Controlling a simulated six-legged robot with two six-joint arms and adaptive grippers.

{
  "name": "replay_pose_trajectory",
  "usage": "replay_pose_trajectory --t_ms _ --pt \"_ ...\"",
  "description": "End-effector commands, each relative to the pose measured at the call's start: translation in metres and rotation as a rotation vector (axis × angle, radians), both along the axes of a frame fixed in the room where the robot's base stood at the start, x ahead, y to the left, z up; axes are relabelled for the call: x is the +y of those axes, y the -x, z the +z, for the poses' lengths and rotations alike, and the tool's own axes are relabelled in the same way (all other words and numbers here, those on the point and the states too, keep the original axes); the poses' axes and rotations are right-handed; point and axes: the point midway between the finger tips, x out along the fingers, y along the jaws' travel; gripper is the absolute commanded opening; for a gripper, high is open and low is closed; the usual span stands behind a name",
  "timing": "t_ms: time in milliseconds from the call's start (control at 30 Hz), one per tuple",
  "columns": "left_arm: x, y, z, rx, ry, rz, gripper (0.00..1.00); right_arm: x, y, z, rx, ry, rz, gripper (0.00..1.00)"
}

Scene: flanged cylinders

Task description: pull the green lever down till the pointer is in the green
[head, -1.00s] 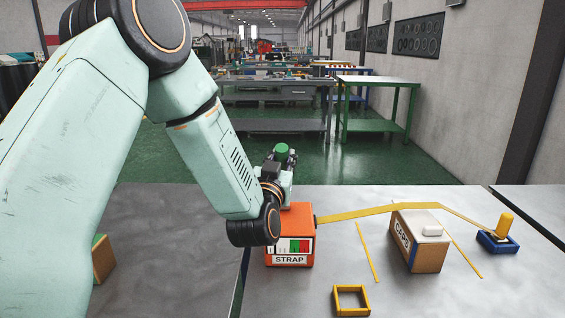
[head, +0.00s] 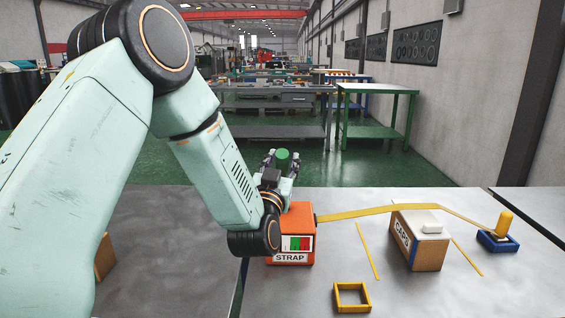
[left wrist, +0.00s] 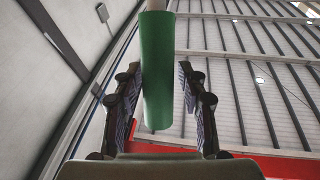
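The orange box labelled STRAP (head: 300,220) stands on the table with a yellow strap (head: 380,210) leaving its right side. Its front gauge (head: 298,243) shows white, red and green. My left arm hides the gauge's left part, and I cannot make out the pointer. The green lever (head: 283,159) stands up behind the box top. My left gripper (head: 281,162) is at it, fingers pointing up. In the left wrist view the green lever (left wrist: 157,75) lies between the two open fingers (left wrist: 160,105), with a gap on each side. My right gripper is not in view.
The strap runs over a cardboard box (head: 425,250) with a white piece (head: 432,228) on top to a yellow post in a blue base (head: 497,243). A yellow square frame (head: 351,297) lies in front. Yellow lines mark the table. Workbenches stand behind.

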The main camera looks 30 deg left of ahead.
Motion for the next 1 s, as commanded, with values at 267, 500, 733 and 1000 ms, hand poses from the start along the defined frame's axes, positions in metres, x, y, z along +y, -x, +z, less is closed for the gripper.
replay_pose_trajectory --t_ms 267,500,733,1000 --pt "-0.001 0.001 0.001 -0.002 -0.001 0.0 0.5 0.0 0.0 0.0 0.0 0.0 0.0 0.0" --pt "-0.006 0.013 -0.003 0.001 0.0 -0.002 0.5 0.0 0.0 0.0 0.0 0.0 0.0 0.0" --pt "-0.022 0.054 -0.014 0.003 -0.002 -0.003 0.5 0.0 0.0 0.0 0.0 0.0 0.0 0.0" --pt "-0.038 0.096 -0.025 0.002 -0.002 -0.003 0.5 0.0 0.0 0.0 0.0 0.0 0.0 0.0"
